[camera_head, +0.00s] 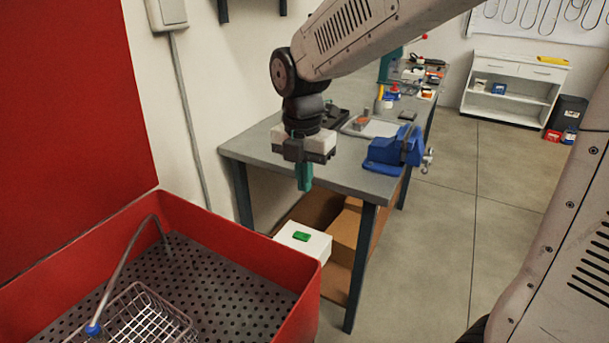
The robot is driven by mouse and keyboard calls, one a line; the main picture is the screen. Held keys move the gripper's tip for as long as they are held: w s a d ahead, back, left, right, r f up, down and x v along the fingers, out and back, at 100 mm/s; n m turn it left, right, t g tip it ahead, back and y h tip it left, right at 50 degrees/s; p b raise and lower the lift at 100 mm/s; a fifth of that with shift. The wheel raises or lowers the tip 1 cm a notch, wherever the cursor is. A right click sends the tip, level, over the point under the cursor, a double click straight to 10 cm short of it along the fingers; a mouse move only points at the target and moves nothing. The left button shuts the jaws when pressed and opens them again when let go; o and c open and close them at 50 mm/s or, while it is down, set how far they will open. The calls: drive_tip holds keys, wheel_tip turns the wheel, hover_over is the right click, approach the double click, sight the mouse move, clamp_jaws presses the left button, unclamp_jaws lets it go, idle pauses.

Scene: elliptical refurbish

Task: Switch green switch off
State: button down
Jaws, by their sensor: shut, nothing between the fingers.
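The green switch (301,236) sits on top of a white box (312,247), low beside the right end of the red basin. Whether the switch is on or off is too small to tell. My gripper (304,186) has green fingers and points down above the switch, apart from it in the picture. The fingers are shut with nothing between them.
A red basin (309,285) with a perforated floor, a curved spout and a wire basket (140,318) fills the lower left. A grey workbench (355,178) with a blue vise (393,152) and cardboard boxes (345,228) beneath stands behind.

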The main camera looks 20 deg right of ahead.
sight(304, 237)
drive_tip(key=shift+r, duration=0.35)
drive_tip(key=shift+w+a+g+h, duration=0.4)
drive_tip(key=shift+w+a+g, duration=0.1)
drive_tip(key=shift+w+a, duration=0.35)
drive_tip(key=shift+d, duration=0.1)
drive_tip(key=f, duration=0.4)
drive_tip(key=s+d+f, duration=0.1)
drive_tip(key=f, duration=0.8)
drive_tip(key=shift+s+d+f, duration=0.15)
drive_tip(key=shift+s+f, duration=0.05)
drive_tip(key=shift+f, duration=0.2)
